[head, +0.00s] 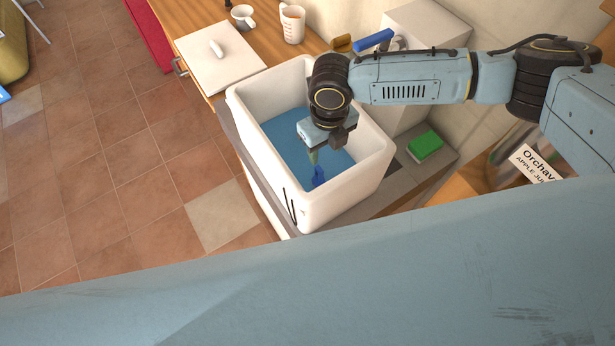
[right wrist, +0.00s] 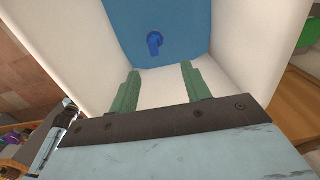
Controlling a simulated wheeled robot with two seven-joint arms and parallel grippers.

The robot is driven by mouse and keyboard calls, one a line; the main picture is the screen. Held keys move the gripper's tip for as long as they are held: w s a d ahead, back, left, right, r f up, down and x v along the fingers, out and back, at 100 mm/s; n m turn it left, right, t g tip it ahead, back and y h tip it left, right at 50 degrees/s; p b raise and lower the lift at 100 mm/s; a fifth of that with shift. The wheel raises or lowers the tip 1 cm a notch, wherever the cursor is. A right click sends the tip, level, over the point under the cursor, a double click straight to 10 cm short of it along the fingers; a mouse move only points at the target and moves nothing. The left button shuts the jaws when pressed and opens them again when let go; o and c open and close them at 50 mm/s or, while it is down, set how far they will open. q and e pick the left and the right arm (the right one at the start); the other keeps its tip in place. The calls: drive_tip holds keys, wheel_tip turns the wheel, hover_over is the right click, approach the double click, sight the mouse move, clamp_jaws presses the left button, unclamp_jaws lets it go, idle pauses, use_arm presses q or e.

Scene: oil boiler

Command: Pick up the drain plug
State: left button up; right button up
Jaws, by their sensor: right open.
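The drain plug (head: 319,178) is a small dark blue piece inside the white sink (head: 367,160), against its lighter blue interior. In the right wrist view the plug (right wrist: 154,41) shows whole, with a round part and a short handle. My right gripper (head: 313,157) points down into the sink, just above the plug in the head view. In the right wrist view its two green fingers (right wrist: 160,72) stand apart with nothing between them, and the plug lies beyond their tips. The exact gap to the plug is hard to tell. My left gripper is not in view.
The sink's high white walls surround the right gripper. A blue-handled tap (head: 374,40) stands behind it. A green sponge (head: 425,145) lies on the right. A white board (head: 220,65), a measuring cup (head: 291,24) and a mug (head: 243,17) are on the wooden counter.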

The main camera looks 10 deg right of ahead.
sight(319, 169)
wheel_tip(319, 169, down, 6)
drive_tip(key=shift+a+r, duration=0.1)
drive_tip(key=shift+a, duration=0.05)
drive_tip(key=shift+f, duration=0.55)
drive_tip(key=f, duration=0.2)
drive_tip(key=f+b, duration=0.1)
drive_tip(key=shift+w+a+f, duration=0.15)
drive_tip(key=shift+a+f, duration=0.2)
drive_tip(key=shift+a, duration=0.05)
drive_tip(key=shift+f+b, duration=0.55)
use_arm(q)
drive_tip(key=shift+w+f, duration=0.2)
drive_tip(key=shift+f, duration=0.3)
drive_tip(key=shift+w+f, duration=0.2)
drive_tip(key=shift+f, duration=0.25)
use_arm(e)
clamp_jaws()
